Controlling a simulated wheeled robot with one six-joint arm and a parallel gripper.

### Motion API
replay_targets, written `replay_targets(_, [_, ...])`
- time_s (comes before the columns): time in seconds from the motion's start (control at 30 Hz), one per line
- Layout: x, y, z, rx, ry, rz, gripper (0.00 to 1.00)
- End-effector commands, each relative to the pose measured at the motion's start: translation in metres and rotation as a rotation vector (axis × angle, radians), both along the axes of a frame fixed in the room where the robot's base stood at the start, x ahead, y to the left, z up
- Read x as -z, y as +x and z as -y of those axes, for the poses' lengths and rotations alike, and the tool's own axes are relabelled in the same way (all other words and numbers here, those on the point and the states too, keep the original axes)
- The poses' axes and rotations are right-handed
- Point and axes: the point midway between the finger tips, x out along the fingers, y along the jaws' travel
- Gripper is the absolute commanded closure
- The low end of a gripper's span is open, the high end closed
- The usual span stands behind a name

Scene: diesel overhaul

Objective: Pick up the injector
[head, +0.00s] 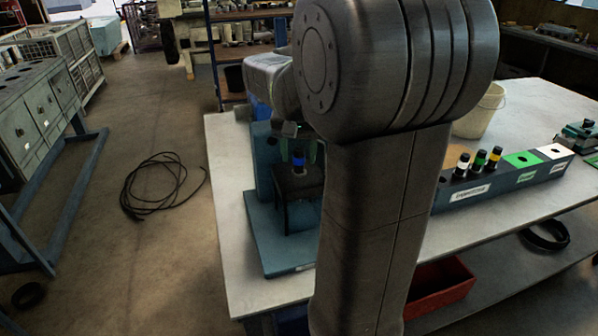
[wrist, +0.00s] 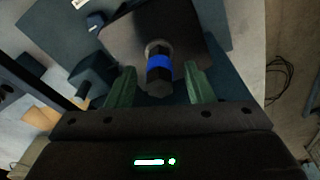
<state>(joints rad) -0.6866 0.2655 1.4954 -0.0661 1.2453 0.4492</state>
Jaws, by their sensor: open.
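An injector with a blue band (head: 298,161) stands upright in the dark block of a blue test stand (head: 284,241) on the table. In the wrist view the injector (wrist: 159,68) shows its dark body and blue band between the two green fingers. My gripper (wrist: 161,88) is open, with a finger on each side of the injector and visible gaps to both. In the head view my gripper (head: 298,150) is at the injector's top, partly hidden by my arm. The injector's lower end is hidden in the block.
A blue rack (head: 520,179) with several banded injectors (head: 479,161) and green and white sections stands on the table (head: 236,160) to the right. A pale bucket (head: 479,112) stands behind it. A red bin (head: 440,284) is below. A black cable (head: 160,185) lies on the floor.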

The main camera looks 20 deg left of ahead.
Motion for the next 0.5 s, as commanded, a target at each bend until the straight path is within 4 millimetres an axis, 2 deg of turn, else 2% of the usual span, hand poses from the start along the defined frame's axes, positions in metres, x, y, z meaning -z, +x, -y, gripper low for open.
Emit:
replay_targets(0.13, [0.013, 0.0017, -0.0002, 0.0, 0.0, -0.001, 0.53])
replay_targets(0.37, [0.0142, 0.0019, -0.0003, 0.0, 0.0, 0.0, 0.53])
replay_targets(0.5, [0.014, 0.0019, -0.0003, 0.0, 0.0, 0.0, 0.8])
